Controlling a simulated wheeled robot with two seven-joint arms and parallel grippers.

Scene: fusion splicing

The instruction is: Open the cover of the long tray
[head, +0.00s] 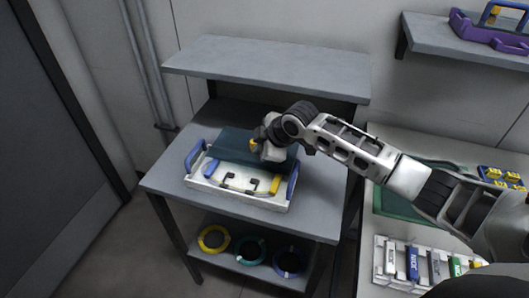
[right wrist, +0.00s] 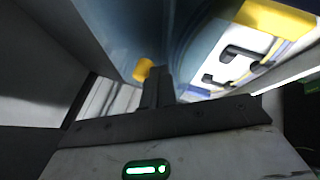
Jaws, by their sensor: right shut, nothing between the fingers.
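The long tray (head: 238,199) is a white box with blue handles at its ends, on the grey table left of centre in the head view. Its dark teal, see-through cover (head: 232,145) stands raised and tilted over the back edge; the front of the tray is uncovered. My right gripper (head: 261,150) is at the cover's upper right part, beside a small yellow knob. In the right wrist view the dark fingers (right wrist: 157,88) are shut with nothing between them, close beside the yellow knob (right wrist: 143,70) and the bluish cover. I cannot tell whether they touch. My left gripper is not in view.
Black clips and a yellow block (head: 275,184) sit in the tray. A grey shelf (head: 265,65) overhangs behind. Yellow, teal and blue coils (head: 213,239) lie on the lower shelf. A side table at right carries a rack of labelled items (head: 413,262) and a green mat.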

